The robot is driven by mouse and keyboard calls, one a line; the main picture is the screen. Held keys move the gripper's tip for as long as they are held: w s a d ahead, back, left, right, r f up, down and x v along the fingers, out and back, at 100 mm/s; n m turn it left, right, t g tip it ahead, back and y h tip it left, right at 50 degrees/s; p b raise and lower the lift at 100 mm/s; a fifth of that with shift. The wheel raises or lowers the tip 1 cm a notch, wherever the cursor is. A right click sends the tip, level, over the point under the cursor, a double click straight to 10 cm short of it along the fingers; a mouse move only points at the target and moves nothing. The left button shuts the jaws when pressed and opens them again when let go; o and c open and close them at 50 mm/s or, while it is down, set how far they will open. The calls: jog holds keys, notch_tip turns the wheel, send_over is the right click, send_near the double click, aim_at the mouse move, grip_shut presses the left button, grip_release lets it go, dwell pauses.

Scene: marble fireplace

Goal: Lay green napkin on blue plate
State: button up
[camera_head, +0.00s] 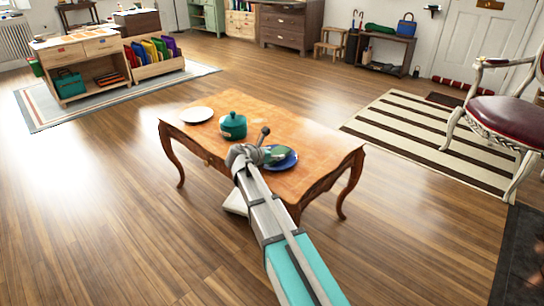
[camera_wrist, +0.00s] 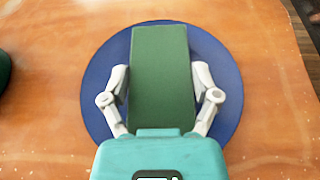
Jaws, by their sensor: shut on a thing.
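The green napkin (camera_wrist: 160,75) is a flat green rectangle between the two fingers of my gripper (camera_wrist: 160,85). The gripper is shut on its sides. The blue plate (camera_wrist: 222,90) is round and lies on the wooden table, directly beneath the napkin in the wrist view. I cannot tell whether the napkin touches the plate. In the head view the blue plate (camera_head: 289,161) is at the table's near right part, with the green napkin (camera_head: 276,154) over it. My gripper (camera_head: 265,152) reaches in from the front and partly hides both.
The wooden table (camera_head: 305,130) also holds a teal lidded pot (camera_head: 233,126) left of the blue plate and a white plate (camera_head: 197,114) farther left. The table's right end is clear. A chair (camera_head: 505,118) with a dark red seat stands at the right.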

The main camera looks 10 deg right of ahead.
jog(key=shift+f+b, duration=0.3)
jog(key=o, duration=0.8)
jog(key=shift+r, duration=0.1)
jog(key=shift+r, duration=0.2)
jog(key=shift+s+a+r+p, duration=0.1)
jog(key=shift+r+p, duration=0.05)
jog(key=shift+p, duration=0.3)
jog(key=p+v, duration=0.4)
jog(key=v, duration=0.6)
jog(key=shift+s+a, duration=0.25)
jog(key=shift+a, duration=0.1)
jog(key=shift+s+a+r, duration=0.15)
jog(key=shift+s+a, duration=0.1)
jog(key=shift+a, duration=0.15)
